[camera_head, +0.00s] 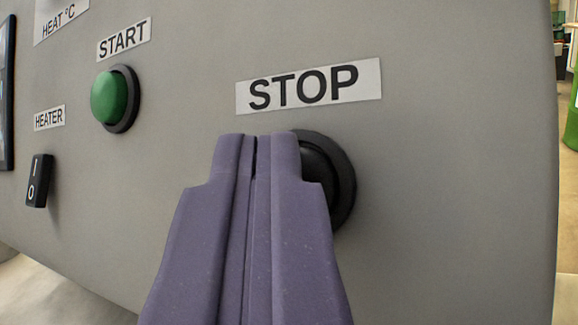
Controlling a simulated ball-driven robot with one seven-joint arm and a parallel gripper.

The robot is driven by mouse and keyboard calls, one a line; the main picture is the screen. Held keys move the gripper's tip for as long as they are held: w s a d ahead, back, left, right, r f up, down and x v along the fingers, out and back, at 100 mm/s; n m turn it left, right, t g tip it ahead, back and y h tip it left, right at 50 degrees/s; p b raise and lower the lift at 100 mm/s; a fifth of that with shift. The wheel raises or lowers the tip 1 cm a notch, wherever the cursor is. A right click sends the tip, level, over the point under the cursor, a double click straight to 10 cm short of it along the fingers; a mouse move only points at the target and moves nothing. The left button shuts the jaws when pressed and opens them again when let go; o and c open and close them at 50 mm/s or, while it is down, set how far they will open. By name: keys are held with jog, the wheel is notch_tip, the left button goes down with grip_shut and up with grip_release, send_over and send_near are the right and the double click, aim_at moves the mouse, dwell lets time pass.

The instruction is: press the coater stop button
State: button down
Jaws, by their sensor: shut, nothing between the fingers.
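The stop button (321,168) is a black round button in a black ring on a grey panel, right of centre, below a white label (310,86) reading STOP. My gripper (257,140) has purple fingers closed together with nothing between them. The fingertips lie over the left part of the button in this view and hide it. I cannot tell whether they touch it.
A green START button (110,97) is at the upper left of the grey panel (450,180). A black HEATER rocker switch (39,181) is below it, and a dark screen edge (7,90) is at the far left. The panel right of the stop button is bare.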

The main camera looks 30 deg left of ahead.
dwell(0.4)
jog(key=shift+s+r, duration=0.4)
jog(key=shift+s, duration=0.4)
jog(key=s, duration=0.1)
jog(key=s+r+p, duration=0.1)
jog(key=s, duration=0.1)
jog(key=s+r+p, duration=0.1)
jog(key=shift+s+r, duration=0.1)
jog(key=shift+s, duration=0.15)
jog(key=shift+w, duration=0.1)
dwell(0.4)
